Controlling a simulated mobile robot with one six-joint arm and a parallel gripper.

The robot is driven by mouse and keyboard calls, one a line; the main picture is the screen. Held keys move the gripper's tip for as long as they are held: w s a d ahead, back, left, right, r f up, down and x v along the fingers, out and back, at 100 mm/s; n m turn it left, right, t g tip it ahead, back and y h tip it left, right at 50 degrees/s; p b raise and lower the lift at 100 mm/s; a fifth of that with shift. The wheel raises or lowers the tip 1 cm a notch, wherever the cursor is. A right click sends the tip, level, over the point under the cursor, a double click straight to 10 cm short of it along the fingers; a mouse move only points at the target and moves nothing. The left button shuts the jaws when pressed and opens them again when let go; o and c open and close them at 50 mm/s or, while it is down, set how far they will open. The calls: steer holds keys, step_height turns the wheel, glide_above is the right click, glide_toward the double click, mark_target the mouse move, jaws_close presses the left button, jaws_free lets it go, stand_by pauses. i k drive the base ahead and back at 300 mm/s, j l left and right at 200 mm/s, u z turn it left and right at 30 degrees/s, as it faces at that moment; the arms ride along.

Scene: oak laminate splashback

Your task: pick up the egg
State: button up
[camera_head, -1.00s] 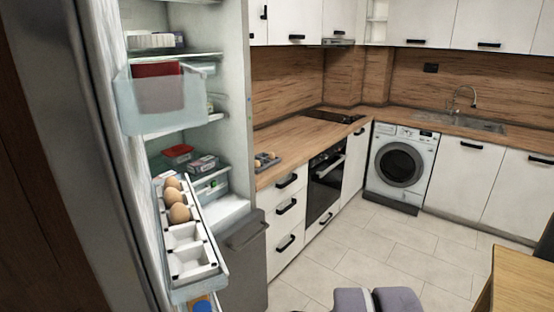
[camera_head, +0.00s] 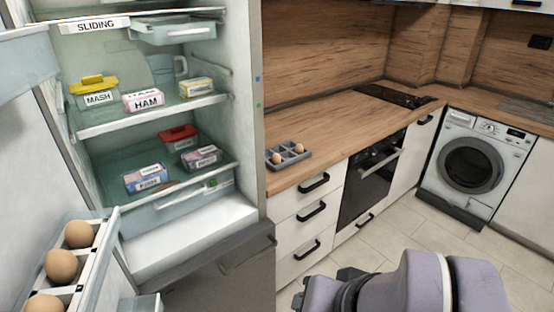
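A grey egg tray (camera_head: 289,156) on the wooden counter holds two more eggs, a left one (camera_head: 276,158) and a right one (camera_head: 299,148). My arm shows at the bottom right. My gripper's fingertips cannot be made out.
The open fridge has shelves with a MASH container (camera_head: 97,98), a HAM box (camera_head: 144,102), a red-lidded container (camera_head: 179,137) and other small boxes. The counter (camera_head: 330,125) is mostly clear. An oven (camera_head: 368,180) and a washing machine (camera_head: 472,160) stand to the right.

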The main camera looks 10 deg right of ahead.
mark_target(276, 158)
steer(key=u, duration=1.95)
steer(key=i+l+z, duration=0.2)
steer(key=l+z, duration=0.2)
steer(key=l, duration=0.25)
steer(key=i+l+z, duration=0.25)
steer(key=l+z, duration=0.15)
steer(key=l, duration=0.2)
steer(key=i+l+z, duration=1.2)
